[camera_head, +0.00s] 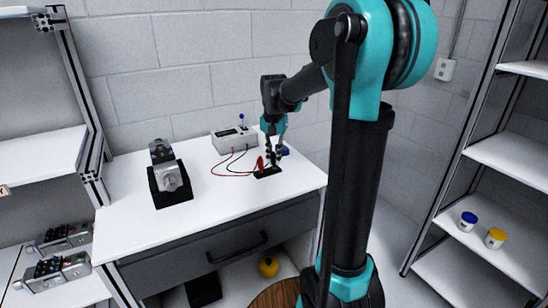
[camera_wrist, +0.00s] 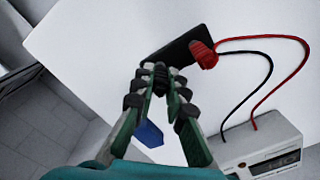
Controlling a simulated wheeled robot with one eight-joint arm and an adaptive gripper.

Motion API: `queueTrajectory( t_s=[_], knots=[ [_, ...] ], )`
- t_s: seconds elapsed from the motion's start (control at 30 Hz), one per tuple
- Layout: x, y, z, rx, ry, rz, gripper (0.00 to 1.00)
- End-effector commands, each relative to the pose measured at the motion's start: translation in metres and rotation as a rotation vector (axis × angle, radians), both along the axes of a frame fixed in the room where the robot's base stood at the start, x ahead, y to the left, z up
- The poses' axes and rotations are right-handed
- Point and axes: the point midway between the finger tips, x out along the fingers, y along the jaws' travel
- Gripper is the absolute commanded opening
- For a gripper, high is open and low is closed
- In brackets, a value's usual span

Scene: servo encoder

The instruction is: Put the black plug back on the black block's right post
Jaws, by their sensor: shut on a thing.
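The black block (camera_head: 267,173) lies flat on the white table; it also shows in the wrist view (camera_wrist: 180,48). A red plug (camera_head: 260,163) stands at its left end, and in the wrist view this plug (camera_wrist: 203,55) is at the block's far right. My gripper (camera_head: 272,158) points down over the block's other end. In the wrist view my gripper (camera_wrist: 161,76) is shut on the black plug (camera_wrist: 160,73), a small dark thing mostly hidden between the fingertips. Whether the plug touches the post under it cannot be told; that post is hidden.
A white meter box (camera_head: 234,139) stands behind, with red and black wires running forward. A blue object (camera_head: 285,150) is close beside my gripper. A grey motor in a black cradle (camera_head: 171,184) stands on the left. The table's front right is clear.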

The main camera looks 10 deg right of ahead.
Motion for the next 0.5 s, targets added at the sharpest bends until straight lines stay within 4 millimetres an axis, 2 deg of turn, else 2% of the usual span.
queueTrajectory(
  t_s=[0.43,0.47,0.5],
  knots=[
    [0.0,0.0,-0.0032,0.0,0.0,0.0,0.0],
    [0.0,0.0,-0.0032,0.0,0.0,0.0,0.16],
    [0.0,0.0,-0.0032,0.0,0.0,0.0,0.21]
  ],
)
